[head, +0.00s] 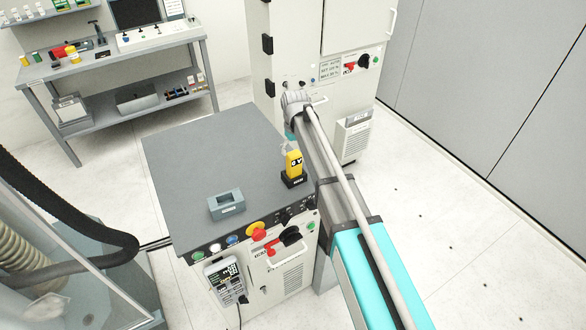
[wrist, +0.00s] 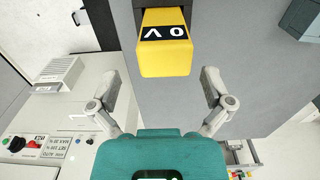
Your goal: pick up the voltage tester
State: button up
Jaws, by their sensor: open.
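The voltage tester (head: 293,163) is yellow with a black-and-white display. It stands upright in a small black holder (head: 294,181) near the right edge of the grey bench top. In the wrist view the yellow tester (wrist: 165,58) fills the upper middle, with part of the dark holder behind it. My gripper (wrist: 161,76) is open, with one finger left of the tester and one right of it in that view. The fingers look apart from the tester, and nothing is held. In the head view my arm's end hides most of the gripper.
A grey-blue block with a recess (head: 226,205) lies on the bench top (head: 200,150) left of the tester. Red and yellow knobs line the bench front. A tall white cabinet (head: 290,50) stands behind. Most of the bench top is clear.

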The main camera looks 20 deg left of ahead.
aim_at(294, 153)
dwell(0.3)
jog(key=f+b, duration=0.3)
jog(key=shift+s+f, duration=0.25)
jog(key=shift+s, duration=0.05)
jog(key=shift+f+b, duration=0.9)
jog(key=shift+b, duration=0.2)
jog(key=shift+c, duration=0.3)
jog(key=shift+r, duration=0.1)
jog(key=c, duration=1.2)
jog(key=shift+r, duration=0.15)
notch_tip(294, 153, up, 2)
jog(key=p, duration=0.2)
jog(key=shift+r+p, duration=0.2)
jog(key=shift+p, duration=0.2)
jog(key=s+d+r+p, duration=0.2)
jog(key=s+r+p, duration=0.2)
jog(key=r+p, duration=0.2)
jog(key=shift+s+d+r+p, duration=0.15)
jog(key=shift+d+r+p, duration=0.2)
jog(key=shift+p, duration=0.05)
jog(key=s+d+r+p, duration=0.3)
jog(key=s+d, duration=0.1)
jog(key=s, duration=0.3)
jog(key=shift+s+d+r, duration=0.25)
jog(key=shift+d, duration=0.1)
